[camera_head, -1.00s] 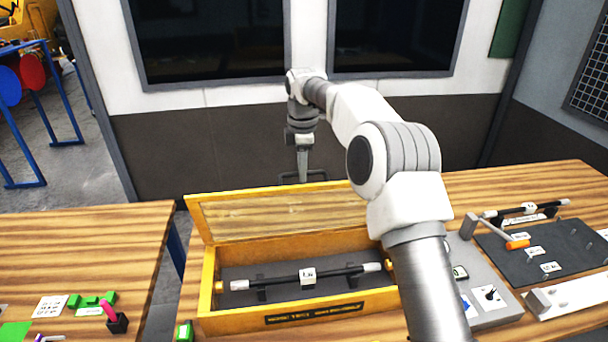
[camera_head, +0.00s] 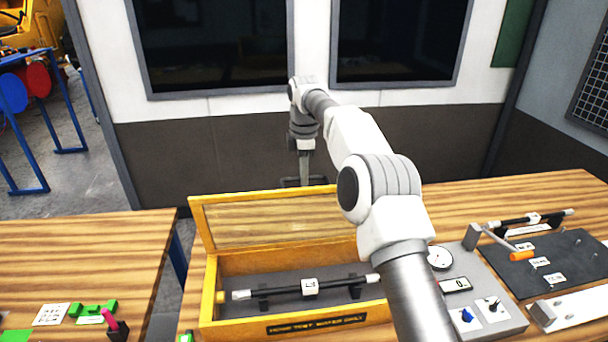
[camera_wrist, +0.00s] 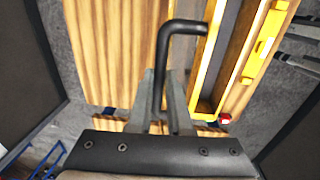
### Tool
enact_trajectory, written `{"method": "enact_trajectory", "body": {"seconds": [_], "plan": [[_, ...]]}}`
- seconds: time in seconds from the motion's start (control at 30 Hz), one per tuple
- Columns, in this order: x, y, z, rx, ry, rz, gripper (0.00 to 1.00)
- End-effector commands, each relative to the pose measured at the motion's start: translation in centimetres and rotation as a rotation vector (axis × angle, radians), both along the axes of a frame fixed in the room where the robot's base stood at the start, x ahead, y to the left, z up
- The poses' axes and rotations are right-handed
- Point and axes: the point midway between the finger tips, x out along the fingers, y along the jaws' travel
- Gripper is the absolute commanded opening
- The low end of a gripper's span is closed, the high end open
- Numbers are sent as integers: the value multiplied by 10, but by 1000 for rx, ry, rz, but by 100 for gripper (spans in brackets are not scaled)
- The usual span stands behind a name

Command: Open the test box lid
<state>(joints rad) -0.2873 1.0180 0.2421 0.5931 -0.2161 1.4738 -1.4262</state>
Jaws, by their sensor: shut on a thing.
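The test box (camera_head: 211,292) is a yellow wooden case on the bench. Its lid (camera_head: 199,225), a yellow frame with a clear pane, stands raised at the back, leaving the box open. A dark rod with pale ends and a white label (camera_head: 310,287) lies on supports inside. My gripper (camera_head: 304,180) is behind the lid's top edge, shut on the black lid handle. In the wrist view the bent black handle (camera_wrist: 163,50) runs between the fingers, and the yellow box frame (camera_wrist: 207,80) is to the right. My arm covers the box's right end.
A grey panel with a dial gauge (camera_head: 440,258) and knobs stands right of the box. A dark mat (camera_head: 560,275) there holds labels and an orange-handled lever (camera_head: 520,256). Green pieces (camera_head: 92,309) lie on the left bench. A dark-and-white wall is close behind my gripper.

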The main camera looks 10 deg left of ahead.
Motion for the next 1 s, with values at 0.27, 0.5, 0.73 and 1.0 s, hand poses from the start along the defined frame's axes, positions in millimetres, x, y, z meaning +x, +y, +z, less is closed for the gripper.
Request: {"method": "enact_trajectory", "body": {"seconds": [0.27, 0.5, 0.73, 1.0], "plan": [[-1, 0, -6, -4, 9, 1, 47], [-1, 0, -4, -2, 6, 0, 47], [0, 0, 0, -1, 5, 0, 47], [0, 0, 24, -1, 3, -1, 47]]}}
